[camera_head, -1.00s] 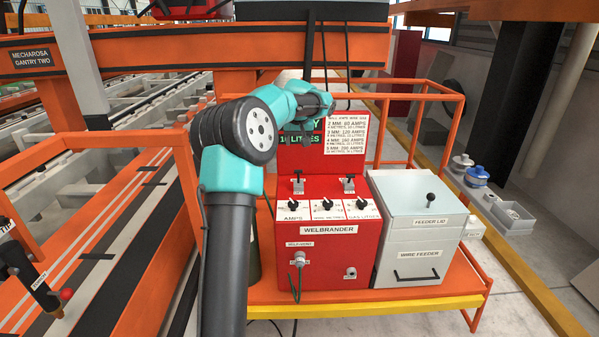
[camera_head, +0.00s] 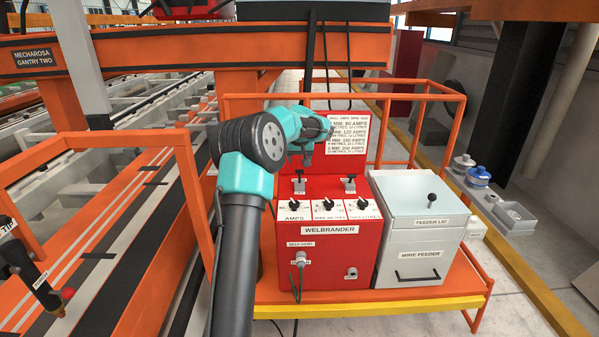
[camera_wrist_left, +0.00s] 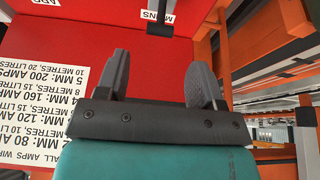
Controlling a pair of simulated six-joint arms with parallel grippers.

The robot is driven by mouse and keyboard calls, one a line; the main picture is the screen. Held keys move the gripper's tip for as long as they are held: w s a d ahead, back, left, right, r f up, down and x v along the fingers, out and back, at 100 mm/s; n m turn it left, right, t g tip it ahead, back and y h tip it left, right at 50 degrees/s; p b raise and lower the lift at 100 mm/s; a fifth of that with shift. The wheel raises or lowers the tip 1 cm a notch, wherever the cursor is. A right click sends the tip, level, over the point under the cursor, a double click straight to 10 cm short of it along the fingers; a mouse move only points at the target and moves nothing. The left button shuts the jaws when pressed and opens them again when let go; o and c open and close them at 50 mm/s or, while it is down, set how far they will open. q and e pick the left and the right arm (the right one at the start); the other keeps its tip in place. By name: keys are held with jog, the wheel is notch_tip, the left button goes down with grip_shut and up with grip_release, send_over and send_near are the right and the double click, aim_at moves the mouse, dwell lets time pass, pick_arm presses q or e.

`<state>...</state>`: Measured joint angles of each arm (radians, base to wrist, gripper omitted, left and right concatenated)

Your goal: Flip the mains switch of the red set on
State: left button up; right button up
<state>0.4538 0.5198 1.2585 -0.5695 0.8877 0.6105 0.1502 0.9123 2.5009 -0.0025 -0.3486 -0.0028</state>
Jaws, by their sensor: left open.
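The red set (camera_head: 328,262), labelled WELBRANDER, stands on an orange cart. My right gripper is not in view.
A red back panel with a white amps chart (camera_head: 347,133) rises close behind the gripper. Three dials (camera_head: 327,205) line the set's sloping front. A grey wire feeder (camera_head: 420,235) stands to the right. Orange cart rails (camera_head: 425,88) run behind.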

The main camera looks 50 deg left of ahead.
pick_arm(q)
jog(key=x, duration=0.8)
jog(key=shift+w, duration=0.1)
jog(key=shift+c, duration=0.3)
jog(key=c, duration=0.9)
jog(key=shift+o, duration=0.2)
jog(key=shift+w+a, duration=0.1)
jog(key=shift+w+a+f+g+h, duration=0.15)
jog(key=shift+w+a+g+h, duration=0.2)
jog(key=shift+g+h, duration=0.3)
jog(key=shift+w+a+f+g+h, duration=0.1)
jog(key=shift+a+g+h, duration=0.15)
jog(key=shift+h, duration=0.5)
